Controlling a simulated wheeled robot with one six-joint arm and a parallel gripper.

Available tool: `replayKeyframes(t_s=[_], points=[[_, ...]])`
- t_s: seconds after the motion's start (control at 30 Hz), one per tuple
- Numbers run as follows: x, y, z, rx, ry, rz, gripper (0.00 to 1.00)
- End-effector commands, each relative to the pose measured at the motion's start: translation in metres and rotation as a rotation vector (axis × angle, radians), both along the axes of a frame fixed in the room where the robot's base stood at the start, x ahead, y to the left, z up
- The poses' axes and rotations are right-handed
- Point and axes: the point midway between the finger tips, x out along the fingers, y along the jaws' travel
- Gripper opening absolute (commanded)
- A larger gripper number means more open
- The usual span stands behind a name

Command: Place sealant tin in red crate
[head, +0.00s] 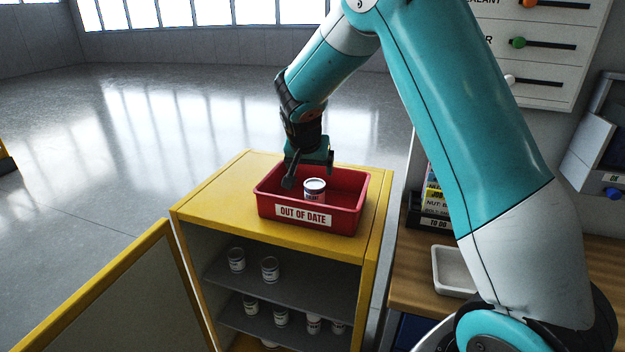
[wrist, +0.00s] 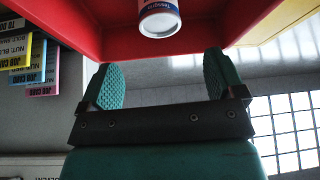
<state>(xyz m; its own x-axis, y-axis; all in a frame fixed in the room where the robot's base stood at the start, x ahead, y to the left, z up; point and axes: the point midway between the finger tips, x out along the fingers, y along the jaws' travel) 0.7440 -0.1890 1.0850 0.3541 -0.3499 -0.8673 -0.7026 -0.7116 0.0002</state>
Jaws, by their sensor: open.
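The sealant tin (head: 315,189), white with a printed label, stands upright inside the red crate (head: 264,206). The crate sits on top of the yellow cabinet and bears an "OUT OF DATE" label. My gripper (head: 309,172) is over the crate, just behind and above the tin, with its fingers spread and nothing between them. In the wrist view the tin (wrist: 159,20) lies beyond the open fingers of my gripper (wrist: 164,80), apart from them. The crate's red wall (wrist: 80,22) also shows there.
The yellow cabinet (head: 223,218) has its door (head: 115,290) swung open at left, with several tins on its shelves. At right, a wooden bench holds a white tray (head: 454,270) and a "TO DO" rack (head: 431,222). Open floor lies behind and left.

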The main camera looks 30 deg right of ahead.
Motion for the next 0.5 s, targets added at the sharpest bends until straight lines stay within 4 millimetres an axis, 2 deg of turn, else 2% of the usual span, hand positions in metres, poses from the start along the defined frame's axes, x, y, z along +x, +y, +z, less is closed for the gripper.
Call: replayKeyframes(t_s=[0.17,0.27,0.37,0.4,0.47,0.5], points=[[-0.010,0.013,0.016,0.012,0.008,0.031,0.88],[-0.032,0.046,0.031,0.060,0.046,0.159,0.88],[-0.080,0.100,0.052,0.137,0.112,0.399,0.88],[-0.106,0.123,0.060,0.170,0.142,0.516,0.88],[-0.148,0.155,0.071,0.213,0.184,0.696,0.88],[-0.177,0.173,0.077,0.239,0.209,0.813,0.88]])
